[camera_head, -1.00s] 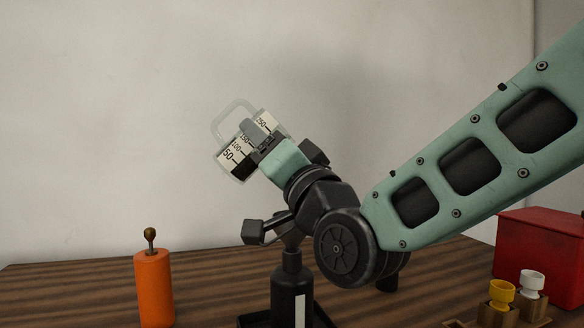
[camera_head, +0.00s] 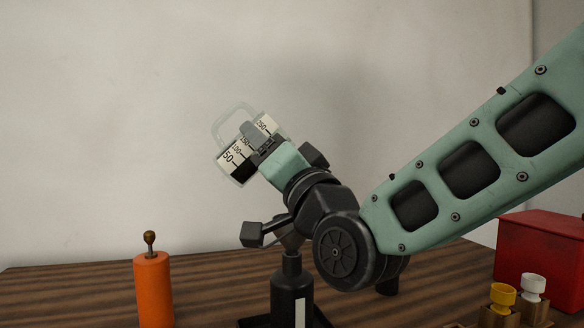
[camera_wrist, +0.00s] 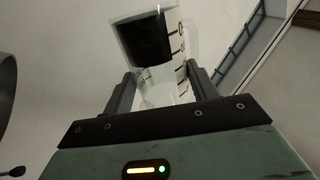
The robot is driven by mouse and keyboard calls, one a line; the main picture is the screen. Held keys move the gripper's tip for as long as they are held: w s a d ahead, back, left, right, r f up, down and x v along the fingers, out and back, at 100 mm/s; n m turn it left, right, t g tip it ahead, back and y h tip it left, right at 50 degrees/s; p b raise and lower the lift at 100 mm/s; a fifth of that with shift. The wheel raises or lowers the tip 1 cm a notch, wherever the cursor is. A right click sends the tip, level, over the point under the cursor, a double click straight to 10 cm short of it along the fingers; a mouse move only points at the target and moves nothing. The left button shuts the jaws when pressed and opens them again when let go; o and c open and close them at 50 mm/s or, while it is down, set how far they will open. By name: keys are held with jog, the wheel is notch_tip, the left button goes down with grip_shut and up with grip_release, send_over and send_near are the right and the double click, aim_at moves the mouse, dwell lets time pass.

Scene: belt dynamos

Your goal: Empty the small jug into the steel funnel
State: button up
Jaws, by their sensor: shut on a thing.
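The small jug (camera_head: 231,160) is clear, with a pale measuring scale and a handle on its upper left. My gripper (camera_head: 256,142) is shut on it and holds it in the air, tilted, with its low-number end at lower left. In the wrist view the jug (camera_wrist: 152,42) sits between my fingers (camera_wrist: 160,78), with a dark patch inside that looks like its contents. A grey funnel (camera_head: 291,241) shows only in part on a black bottle, below and to the right of the jug. My wrist hides most of it.
The black bottle (camera_head: 291,292) stands in a dark tray (camera_head: 323,320). An orange cylinder (camera_head: 154,290) with a brass knob stands at left. At right are a red box (camera_head: 540,250) and yellow (camera_head: 502,294) and white (camera_head: 532,284) cups in wooden holders.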

jog(key=shift+f+m+t+h+b, duration=0.15)
jog(key=shift+m+t+h+b, duration=0.7)
jog(key=shift+m+b, duration=1.15)
jog(key=shift+f+m+t+h+b, duration=0.15)
jog(key=shift+m+t+h+b, duration=0.8)
jog(key=shift+b, duration=1.75)
dwell(3.3)
